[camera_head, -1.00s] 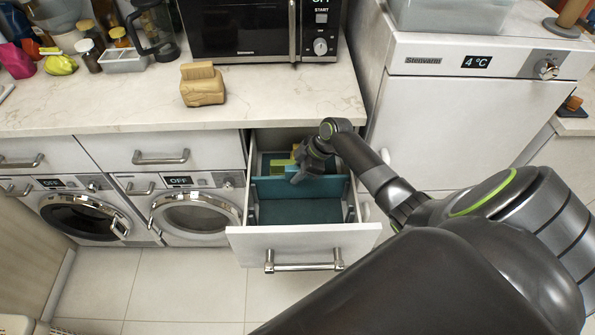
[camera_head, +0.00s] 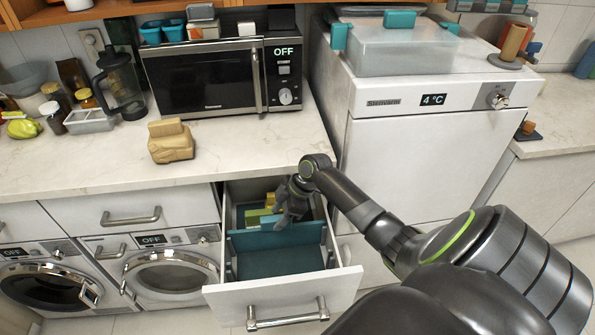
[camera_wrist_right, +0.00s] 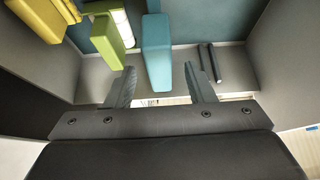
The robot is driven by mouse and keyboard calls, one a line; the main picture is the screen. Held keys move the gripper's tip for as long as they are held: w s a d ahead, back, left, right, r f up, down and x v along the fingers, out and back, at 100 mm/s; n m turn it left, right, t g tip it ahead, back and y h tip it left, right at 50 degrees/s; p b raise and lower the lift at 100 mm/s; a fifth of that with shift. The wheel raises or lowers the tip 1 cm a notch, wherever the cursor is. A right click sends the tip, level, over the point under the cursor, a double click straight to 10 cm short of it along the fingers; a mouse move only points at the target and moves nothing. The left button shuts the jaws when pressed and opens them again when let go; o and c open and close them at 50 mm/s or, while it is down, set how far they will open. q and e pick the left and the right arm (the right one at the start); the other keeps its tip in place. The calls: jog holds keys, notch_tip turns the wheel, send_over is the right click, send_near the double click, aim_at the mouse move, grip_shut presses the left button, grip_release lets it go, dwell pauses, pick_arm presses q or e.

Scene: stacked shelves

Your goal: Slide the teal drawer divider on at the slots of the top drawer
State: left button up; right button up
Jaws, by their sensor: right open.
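The top drawer (camera_head: 335,286) is pulled open under the counter. The teal drawer divider (camera_head: 262,239) stands across it, in front of yellow and green blocks (camera_head: 256,216). My right gripper (camera_head: 283,217) is inside the drawer at the divider's upper edge. In the right wrist view the open fingers of my right gripper (camera_wrist_right: 163,88) are on either side of the teal divider (camera_wrist_right: 157,50), with gaps on both sides. Dark slot rails (camera_wrist_right: 211,63) show to the right of it there. My left gripper is out of view.
The counter (camera_head: 80,170) overhangs the drawer's back, with a tan package (camera_head: 171,143) and a microwave (camera_head: 205,82) on it. A white fridge (camera_head: 420,150) stands close on the right. The drawer's front compartment (camera_head: 280,263) is empty.

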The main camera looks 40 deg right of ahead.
jog(key=b+v, duration=0.1)
jog(key=v, duration=1.2)
jog(key=shift+r, duration=0.2)
jog(key=shift+s, duration=0.15)
